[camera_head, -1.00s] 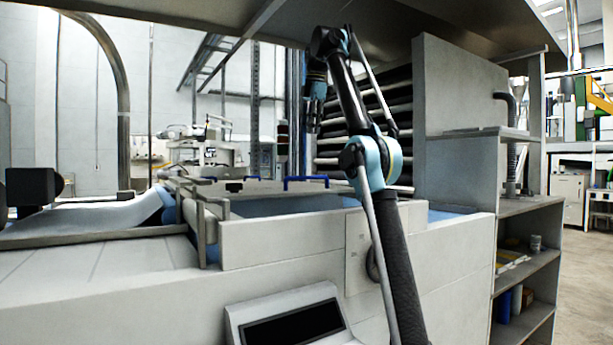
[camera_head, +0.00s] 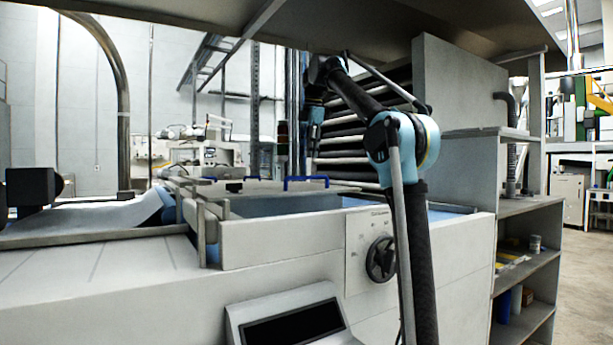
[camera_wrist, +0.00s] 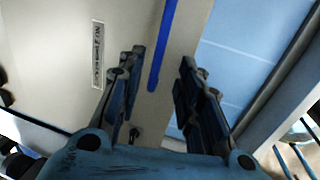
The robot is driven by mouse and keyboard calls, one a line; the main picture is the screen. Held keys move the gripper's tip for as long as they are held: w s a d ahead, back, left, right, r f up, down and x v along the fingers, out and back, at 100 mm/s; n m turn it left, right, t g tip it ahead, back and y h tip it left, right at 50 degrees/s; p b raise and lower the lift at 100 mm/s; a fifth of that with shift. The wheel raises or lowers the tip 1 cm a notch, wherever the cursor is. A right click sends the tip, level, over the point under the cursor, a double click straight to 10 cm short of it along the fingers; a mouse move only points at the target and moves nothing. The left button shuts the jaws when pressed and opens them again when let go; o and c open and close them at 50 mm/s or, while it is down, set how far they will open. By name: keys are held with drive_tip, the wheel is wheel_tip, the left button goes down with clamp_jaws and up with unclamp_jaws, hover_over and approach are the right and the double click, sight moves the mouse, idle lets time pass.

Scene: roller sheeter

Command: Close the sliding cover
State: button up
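The sliding cover (camera_head: 262,188) is a flat pale panel on top of the machine, with a blue bar handle (camera_head: 306,179) near its right end. In the wrist view the cover (camera_wrist: 55,60) fills the left, with a printed label, and the blue handle (camera_wrist: 162,50) runs between my fingers. My gripper (camera_wrist: 162,62) is open, its two fingers on either side of the handle in the picture. I cannot tell the remaining height. In the head view my gripper (camera_head: 314,142) hangs above the handle.
A stack of rollers (camera_head: 355,140) stands behind my arm, beside a grey upright panel (camera_head: 460,100). An overhead shelf (camera_head: 380,20) spans the top. A black hand wheel (camera_head: 380,259) is on the front wall. A shelf unit (camera_head: 527,262) stands at the right.

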drive_tip(key=f, duration=0.2)
drive_tip(key=w+f, duration=0.1)
drive_tip(key=f, duration=0.2)
drive_tip(key=a+f, duration=0.1)
drive_tip(key=f, duration=0.2)
drive_tip(key=shift+w+f, duration=0.15)
drive_tip(key=shift+w, duration=0.05)
clamp_jaws()
